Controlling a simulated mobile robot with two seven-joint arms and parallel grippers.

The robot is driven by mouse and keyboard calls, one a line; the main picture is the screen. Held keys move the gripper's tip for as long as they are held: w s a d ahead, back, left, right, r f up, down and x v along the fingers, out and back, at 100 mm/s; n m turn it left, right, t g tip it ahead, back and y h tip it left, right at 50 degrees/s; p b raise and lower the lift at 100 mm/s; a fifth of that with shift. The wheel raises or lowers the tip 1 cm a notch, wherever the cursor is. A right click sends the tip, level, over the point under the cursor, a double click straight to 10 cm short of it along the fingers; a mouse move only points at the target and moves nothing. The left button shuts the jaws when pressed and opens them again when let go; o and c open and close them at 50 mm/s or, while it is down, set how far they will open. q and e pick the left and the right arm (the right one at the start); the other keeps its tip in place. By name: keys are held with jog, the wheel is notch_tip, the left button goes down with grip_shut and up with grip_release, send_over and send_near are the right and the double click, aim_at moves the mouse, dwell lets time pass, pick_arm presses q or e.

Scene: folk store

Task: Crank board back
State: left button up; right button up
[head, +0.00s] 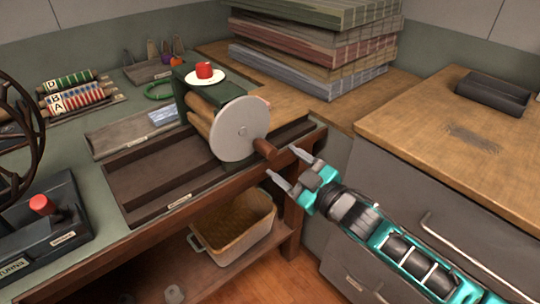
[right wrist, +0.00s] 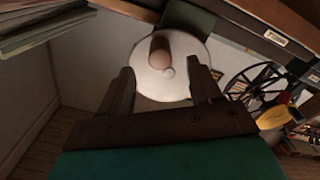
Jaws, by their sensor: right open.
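The crank is a pale round disc (head: 234,128) with a brown wooden handle (head: 265,148) near its lower right rim. It is on the front of a dark green roller machine (head: 225,88), with wooden rollers behind the disc. The machine stands over a long dark wooden tray (head: 145,187). I cannot single out the board for certain. My right gripper (head: 283,163) is open and empty, just right of and below the handle, apart from it. In the right wrist view the disc (right wrist: 185,80) and handle (right wrist: 160,52) appear ahead, between and beyond the fingers. My left gripper is not in view.
A red knob (head: 204,70) on a white plate tops the machine. Stacked boards (head: 315,45) stand behind. A drawer cabinet (head: 470,135) is at right, a basket (head: 235,235) on the lower shelf. A switch box (head: 45,225) and dark wheel (head: 15,130) are at left.

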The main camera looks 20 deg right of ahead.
aim_at(273, 155)
jog(key=b+x, duration=0.2)
jog(key=x, duration=0.4)
jog(key=shift+w+f+b, duration=0.1)
jog(key=shift+w+b, duration=0.1)
jog(key=shift+b, duration=0.15)
jog(key=shift+w+a+p, duration=0.1)
jog(key=shift+w+p, duration=0.1)
jog(key=shift+p, duration=0.1)
jog(key=shift+c, duration=0.4)
jog(key=c, duration=0.8)
